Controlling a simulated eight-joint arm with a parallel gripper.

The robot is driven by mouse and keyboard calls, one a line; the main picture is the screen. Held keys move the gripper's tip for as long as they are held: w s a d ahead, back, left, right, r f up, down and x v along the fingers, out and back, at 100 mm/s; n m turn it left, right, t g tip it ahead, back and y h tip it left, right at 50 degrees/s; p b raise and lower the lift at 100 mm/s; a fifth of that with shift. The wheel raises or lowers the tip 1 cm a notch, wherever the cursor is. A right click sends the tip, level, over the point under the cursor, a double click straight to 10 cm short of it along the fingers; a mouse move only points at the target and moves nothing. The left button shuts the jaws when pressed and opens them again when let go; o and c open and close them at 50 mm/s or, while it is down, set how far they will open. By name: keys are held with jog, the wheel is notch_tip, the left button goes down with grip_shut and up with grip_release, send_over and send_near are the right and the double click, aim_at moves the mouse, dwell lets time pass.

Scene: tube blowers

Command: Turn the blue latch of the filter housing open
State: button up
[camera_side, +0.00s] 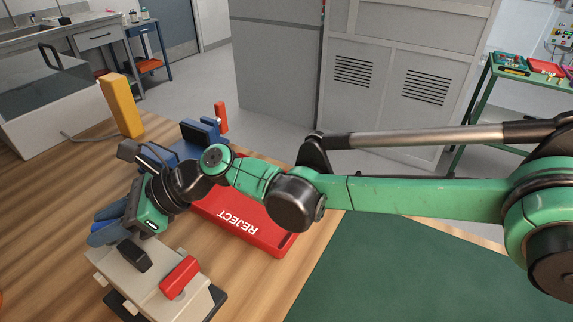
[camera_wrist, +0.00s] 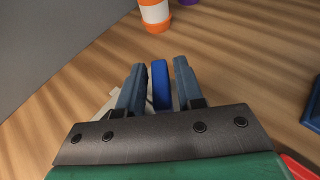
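The filter housing (camera_side: 178,300) is a beige block at the lower left of the side view, with a black part and a red part on top. The blue latch (camera_wrist: 161,86) stands upright between the fingers of my gripper (camera_wrist: 158,72) in the wrist view. My gripper is open, one finger on each side of the latch. In the side view my gripper (camera_side: 103,228) is low at the housing's far left end, and my wrist hides most of the latch there. A pale piece of the housing (camera_wrist: 104,106) shows behind the left finger.
A red tray marked REJECT (camera_side: 272,240) lies right of my wrist. A blue fixture (camera_side: 187,150) and a yellow block (camera_side: 121,106) stand behind. An orange-and-white container (camera_wrist: 155,14) stands beyond the fingertips. A green mat (camera_side: 400,275) covers the right; bare wood lies left.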

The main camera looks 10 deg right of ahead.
aim_at(109, 222)
grip_shut()
jog(key=shift+w+n+g, duration=0.1)
jog(key=shift+n+g, duration=0.7)
jog(key=shift+g, duration=0.1)
grip_release()
jog(key=shift+v, duration=2.85)
